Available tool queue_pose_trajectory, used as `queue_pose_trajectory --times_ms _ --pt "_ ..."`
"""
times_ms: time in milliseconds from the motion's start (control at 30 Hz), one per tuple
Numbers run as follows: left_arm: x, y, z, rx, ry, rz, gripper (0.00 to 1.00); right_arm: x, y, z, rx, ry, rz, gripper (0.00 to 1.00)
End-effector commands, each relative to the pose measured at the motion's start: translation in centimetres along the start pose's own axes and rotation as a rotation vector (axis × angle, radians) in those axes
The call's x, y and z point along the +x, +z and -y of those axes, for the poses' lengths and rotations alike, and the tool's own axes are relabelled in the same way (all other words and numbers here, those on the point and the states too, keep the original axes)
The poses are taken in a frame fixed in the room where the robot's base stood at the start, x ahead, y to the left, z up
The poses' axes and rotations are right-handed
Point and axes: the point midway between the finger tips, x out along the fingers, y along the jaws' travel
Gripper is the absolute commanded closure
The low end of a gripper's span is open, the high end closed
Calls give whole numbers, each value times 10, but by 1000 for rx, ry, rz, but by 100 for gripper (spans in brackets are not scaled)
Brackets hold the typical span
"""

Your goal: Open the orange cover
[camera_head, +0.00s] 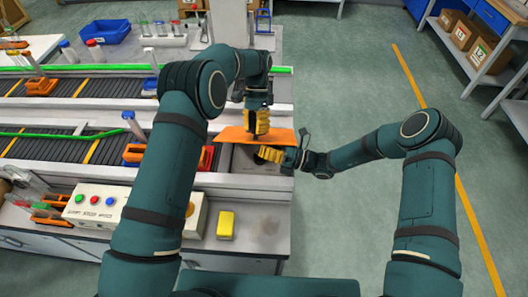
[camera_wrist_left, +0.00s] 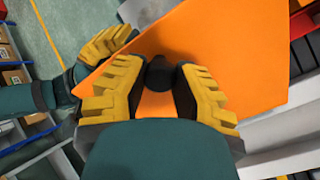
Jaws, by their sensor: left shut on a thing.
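The orange cover (camera_head: 228,135) is a flat orange panel at the right end of the bench, above a grey open-topped box section (camera_head: 237,160). In the left wrist view the cover (camera_wrist_left: 225,50) fills the middle, with a black knob (camera_wrist_left: 159,73) on it. My left gripper (camera_head: 257,124) is over the cover. In the wrist view its yellow fingers (camera_wrist_left: 158,95) are closed on both sides of the knob. My right gripper (camera_head: 268,153) is at the cover's near edge; it also shows at the cover's left edge in the wrist view (camera_wrist_left: 107,46). Whether it touches the cover is unclear.
A cream control box with coloured buttons (camera_head: 95,205) and a yellow block (camera_head: 226,225) sit on the bench front. Conveyors (camera_head: 60,150) run to the left. A blue bin (camera_head: 105,31) stands at the back. The floor right of the bench is clear.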

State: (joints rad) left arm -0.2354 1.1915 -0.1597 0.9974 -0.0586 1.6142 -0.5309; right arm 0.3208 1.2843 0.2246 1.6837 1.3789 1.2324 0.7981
Motion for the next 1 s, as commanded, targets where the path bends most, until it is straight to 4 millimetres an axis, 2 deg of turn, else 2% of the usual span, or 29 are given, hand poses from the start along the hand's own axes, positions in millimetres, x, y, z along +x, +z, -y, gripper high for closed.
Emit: queue_pose_trajectory --times_ms 33,200,233,300,733,1000 --pt "7 0 0 0 8 13 100 1 8 0 -12 2 11 100" --pt "10 0 0 1 12 19 100 2 11 0 -16 3 14 100" --pt "10 0 0 1 12 20 57 2 11 0 -17 3 14 100" --pt "9 0 0 1 12 19 36 2 11 0 -17 3 14 100" --pt "2 0 0 1 8 12 36 1 8 0 -11 2 10 100" --pt "-30 -2 0 0 7 12 36 1 7 0 -10 2 9 100"
